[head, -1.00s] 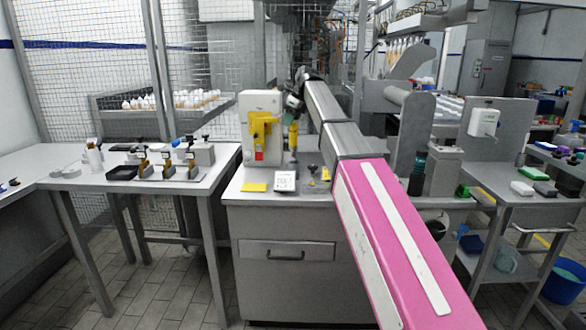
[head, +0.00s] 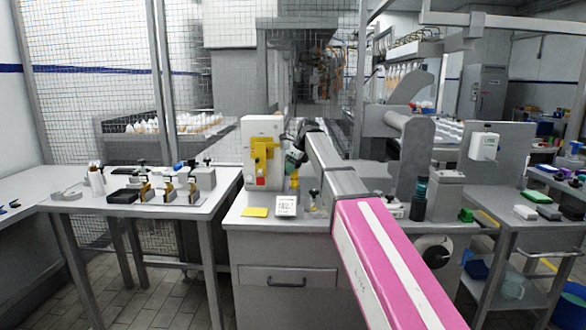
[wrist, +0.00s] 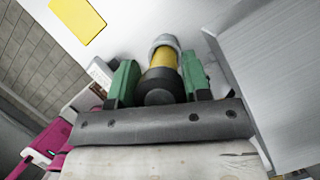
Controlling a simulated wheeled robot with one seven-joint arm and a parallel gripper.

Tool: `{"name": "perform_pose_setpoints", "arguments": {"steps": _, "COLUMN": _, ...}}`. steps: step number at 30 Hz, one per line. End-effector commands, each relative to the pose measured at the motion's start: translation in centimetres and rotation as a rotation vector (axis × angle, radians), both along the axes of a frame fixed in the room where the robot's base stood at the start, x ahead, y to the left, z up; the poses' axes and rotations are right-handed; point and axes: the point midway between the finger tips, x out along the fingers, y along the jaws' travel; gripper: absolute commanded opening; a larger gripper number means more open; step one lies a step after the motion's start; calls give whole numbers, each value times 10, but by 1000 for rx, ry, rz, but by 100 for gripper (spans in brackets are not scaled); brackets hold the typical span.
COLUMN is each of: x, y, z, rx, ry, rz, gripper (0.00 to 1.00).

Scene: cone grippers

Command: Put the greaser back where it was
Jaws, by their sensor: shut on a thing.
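The greaser, a yellow cylinder with a grey cap and a dark round end, sits between the green fingers of my gripper (wrist: 160,74) in the wrist view (wrist: 167,56). My gripper is shut on it. In the head view my gripper (head: 294,158) is just right of the white and yellow machine (head: 262,153), with the greaser's yellow part (head: 295,179) hanging upright below it, low over the counter (head: 240,222). I cannot tell whether its lower end touches the counter.
A yellow card (head: 255,212), a small white display (head: 286,205) and small fittings (head: 314,201) stand near the counter's front. A dark green bottle (head: 419,198) is to the right. The left table (head: 95,204) holds several small devices.

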Motion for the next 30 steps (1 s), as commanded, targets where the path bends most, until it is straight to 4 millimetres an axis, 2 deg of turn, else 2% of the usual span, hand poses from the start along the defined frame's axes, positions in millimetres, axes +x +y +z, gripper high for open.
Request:
{"name": "perform_pose_setpoints", "arguments": {"steps": 4, "x": 0, "y": 0, "z": -2, "rx": 0, "ry": 0, "rz": 0, "gripper": 16}}
{"name": "perform_pose_setpoints", "arguments": {"steps": 5, "x": 0, "y": 0, "z": -3, "rx": 0, "ry": 0, "rz": 0, "gripper": 50}}
{"name": "perform_pose_setpoints", "arguments": {"steps": 6, "x": 0, "y": 0, "z": -2, "rx": 0, "ry": 0, "rz": 0, "gripper": 63}}
{"name": "perform_pose_setpoints", "arguments": {"steps": 7, "x": 0, "y": 0, "z": -2, "rx": 0, "ry": 0, "rz": 0, "gripper": 69}}
{"name": "perform_pose_setpoints", "arguments": {"steps": 16, "x": 0, "y": 0, "z": -1, "rx": 0, "ry": 0, "rz": 0, "gripper": 69}}
{"name": "perform_pose_setpoints", "arguments": {"steps": 20, "x": -1, "y": -3, "z": 7, "rx": 1, "ry": -1, "rz": -1, "gripper": 69}}
{"name": "perform_pose_setpoints", "arguments": {"steps": 30, "x": -12, "y": -24, "z": 66, "rx": 0, "ry": -2, "rz": -1, "gripper": 69}}
